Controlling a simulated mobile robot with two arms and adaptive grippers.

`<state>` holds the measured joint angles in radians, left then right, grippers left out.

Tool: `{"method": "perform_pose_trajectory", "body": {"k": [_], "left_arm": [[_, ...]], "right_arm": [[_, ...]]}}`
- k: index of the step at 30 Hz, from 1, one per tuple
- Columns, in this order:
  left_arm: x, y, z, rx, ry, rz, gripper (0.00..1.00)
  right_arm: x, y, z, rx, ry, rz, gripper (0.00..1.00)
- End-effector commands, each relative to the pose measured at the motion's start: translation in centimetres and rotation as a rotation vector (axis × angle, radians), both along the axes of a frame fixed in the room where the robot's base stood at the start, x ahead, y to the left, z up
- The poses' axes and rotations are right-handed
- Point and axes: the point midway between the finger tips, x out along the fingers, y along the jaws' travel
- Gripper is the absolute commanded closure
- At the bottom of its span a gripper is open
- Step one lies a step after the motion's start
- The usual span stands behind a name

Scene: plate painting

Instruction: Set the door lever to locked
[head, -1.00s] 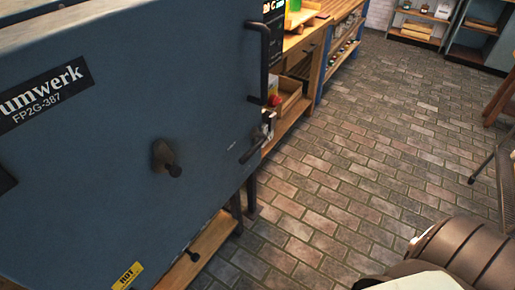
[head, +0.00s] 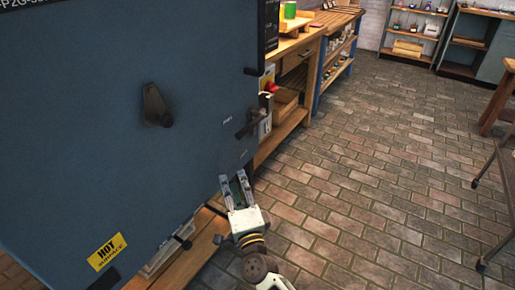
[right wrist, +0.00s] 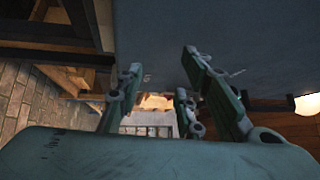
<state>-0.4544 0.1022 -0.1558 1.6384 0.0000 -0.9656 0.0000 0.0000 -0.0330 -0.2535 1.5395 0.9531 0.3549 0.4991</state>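The blue kiln door (head: 80,130) fills the left of the head view. A dark door lever (head: 247,128) sits near its right edge, slanting up to the right, beside small lettering too small to read. My right gripper (head: 234,177) is below the lever, close to the door's lower right corner, apart from the lever. Its fingers are spread and empty. In the right wrist view the open fingers (right wrist: 162,75) show under a dark grey surface; I cannot make out the lever there. My left gripper is not in view.
A dark knob (head: 157,107) sticks out of the door's middle. A yellow hot-surface label (head: 106,251) is at the lower left. A wooden workbench (head: 300,45) stands behind the door. The brick floor (head: 380,150) to the right is clear; a stool stands at the far right.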

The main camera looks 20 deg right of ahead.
Motion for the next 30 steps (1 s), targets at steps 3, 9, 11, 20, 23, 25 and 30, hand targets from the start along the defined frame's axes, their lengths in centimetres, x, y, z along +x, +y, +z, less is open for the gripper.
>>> {"method": "perform_pose_trajectory", "body": {"k": [3,9,11,20,23,25,30], "left_arm": [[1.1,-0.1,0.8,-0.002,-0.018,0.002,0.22],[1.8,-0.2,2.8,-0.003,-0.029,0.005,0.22],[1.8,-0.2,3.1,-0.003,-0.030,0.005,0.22],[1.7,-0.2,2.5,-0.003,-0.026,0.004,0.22],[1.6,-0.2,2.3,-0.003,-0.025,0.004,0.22],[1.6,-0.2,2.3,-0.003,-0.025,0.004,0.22],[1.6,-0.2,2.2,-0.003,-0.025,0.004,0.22]], "right_arm": [[0.3,-1.3,5.1,0.199,-0.141,-0.031,0.66],[-0.3,-3.1,10.6,0.425,-0.284,-0.050,0.66],[-0.2,-3.4,11.3,0.448,-0.296,-0.050,0.66],[3.5,-4.3,13.2,0.450,-0.299,-0.050,0.66],[4.8,-4.6,13.8,0.449,-0.298,-0.051,0.66],[5.5,-4.8,14.0,0.449,-0.297,-0.050,0.66],[6.4,-5.0,14.4,0.449,-0.296,-0.050,0.66]]}}
